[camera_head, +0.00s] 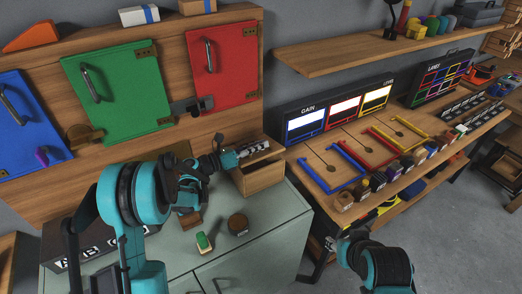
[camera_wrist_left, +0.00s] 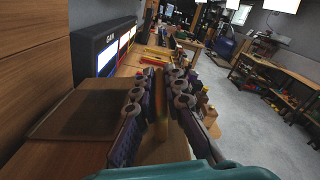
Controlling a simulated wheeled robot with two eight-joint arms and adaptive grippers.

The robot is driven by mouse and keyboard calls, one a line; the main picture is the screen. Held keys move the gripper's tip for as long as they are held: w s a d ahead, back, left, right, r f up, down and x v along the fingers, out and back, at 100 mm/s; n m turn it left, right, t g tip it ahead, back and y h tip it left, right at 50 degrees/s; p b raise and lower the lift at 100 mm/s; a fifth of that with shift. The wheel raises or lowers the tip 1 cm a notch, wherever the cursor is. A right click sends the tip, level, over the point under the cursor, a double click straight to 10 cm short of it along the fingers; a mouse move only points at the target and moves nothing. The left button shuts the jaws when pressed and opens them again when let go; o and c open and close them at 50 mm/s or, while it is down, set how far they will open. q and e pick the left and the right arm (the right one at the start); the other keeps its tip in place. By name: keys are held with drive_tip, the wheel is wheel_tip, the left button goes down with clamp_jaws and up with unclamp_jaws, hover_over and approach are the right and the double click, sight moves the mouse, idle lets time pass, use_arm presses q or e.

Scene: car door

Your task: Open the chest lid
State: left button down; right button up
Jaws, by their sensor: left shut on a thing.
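The wooden chest (camera_head: 262,178) stands at the back right corner of the grey-green cabinet top, against the wooden panel. My left gripper (camera_head: 255,149) reaches across to the chest's top, its fingers pointing right. In the left wrist view its two dark fingers (camera_wrist_left: 160,115) are closed around a narrow wooden part between them, which looks like the chest lid's edge. A flat brown wooden surface (camera_wrist_left: 80,112) lies left of the fingers. The fingers hide part of the lid. My right gripper (camera_head: 338,243) is low at the front right, away from the chest; its fingers are unclear.
A round brown object (camera_head: 238,223) and a green block (camera_head: 204,242) lie on the cabinet top. Blue, green (camera_head: 125,90) and red (camera_head: 222,60) doors are on the panel behind. A bench with coloured handles (camera_head: 370,150) stands close to the chest's right.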

use_arm(q)
drive_tip(key=w+r+n, duration=0.1)
drive_tip(key=a+r+n+p, duration=0.1)
drive_tip(key=shift+w+a+r+n, duration=0.15)
drive_tip(key=shift+w+r+n, duration=0.15)
drive_tip(key=shift+w+n, duration=0.1)
drive_tip(key=shift+w+a+r, duration=0.25)
drive_tip(key=shift+w+r, duration=0.15)
drive_tip(key=shift+r, duration=0.1)
drive_tip(key=c, duration=1.6)
unclamp_jaws()
drive_tip(key=v, duration=1.2)
drive_tip(key=shift+f, duration=0.1)
